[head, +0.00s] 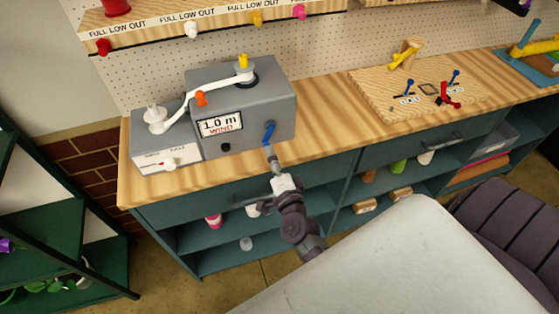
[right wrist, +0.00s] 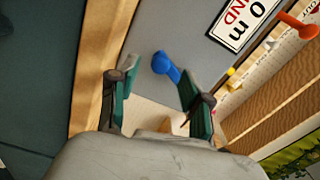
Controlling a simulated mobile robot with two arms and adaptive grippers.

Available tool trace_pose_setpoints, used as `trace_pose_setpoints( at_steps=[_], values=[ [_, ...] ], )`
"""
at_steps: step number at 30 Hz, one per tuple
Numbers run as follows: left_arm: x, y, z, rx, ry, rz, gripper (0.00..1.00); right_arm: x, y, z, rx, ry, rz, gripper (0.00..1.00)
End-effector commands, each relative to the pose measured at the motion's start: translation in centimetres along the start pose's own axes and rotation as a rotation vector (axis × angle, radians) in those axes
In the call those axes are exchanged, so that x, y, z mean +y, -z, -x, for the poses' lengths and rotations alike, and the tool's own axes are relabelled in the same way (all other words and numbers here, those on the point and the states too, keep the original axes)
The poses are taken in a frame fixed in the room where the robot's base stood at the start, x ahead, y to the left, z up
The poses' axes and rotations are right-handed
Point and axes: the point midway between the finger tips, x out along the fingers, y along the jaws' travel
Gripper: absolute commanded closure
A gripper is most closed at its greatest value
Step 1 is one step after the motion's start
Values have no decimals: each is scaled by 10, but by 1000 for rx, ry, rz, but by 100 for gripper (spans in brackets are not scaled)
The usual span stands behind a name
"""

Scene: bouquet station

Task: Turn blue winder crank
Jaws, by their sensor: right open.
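The grey winder box (head: 265,97) stands on the wooden counter, and its display (head: 220,124) reads "1.0 m WIND". The blue winder crank (head: 269,132) sticks out of its front face, right of the display. My right gripper (head: 272,158) is open just in front of and below the crank. In the right wrist view, the blue crank (right wrist: 163,64) appears between the open fingertips (right wrist: 157,80), closer to the right-hand finger; I cannot tell whether it touches. My left gripper is not in view.
White ribbon (head: 205,92) runs across the winder, near an orange knob (head: 201,98) and a yellow knob (head: 243,61). A wooden board (head: 380,92) with small tools lies to the right. Teal shelves (head: 185,238) are below the counter, and a dark green rack (head: 65,190) stands left.

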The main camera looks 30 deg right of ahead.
Motion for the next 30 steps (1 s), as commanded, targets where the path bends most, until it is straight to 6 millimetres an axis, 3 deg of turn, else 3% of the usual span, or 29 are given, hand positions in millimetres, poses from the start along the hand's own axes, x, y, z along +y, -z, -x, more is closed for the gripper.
trace_pose_setpoints(
  at_steps=[6, 12, 30],
  values=[
    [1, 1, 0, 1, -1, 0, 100, 1, 0, 49, -3, -3, 3, 51],
    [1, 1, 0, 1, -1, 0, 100, 0, 0, 74, -1, 0, 0, 51],
    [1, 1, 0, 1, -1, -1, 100, 0, 0, 81, 0, 1, 0, 51]
  ],
)
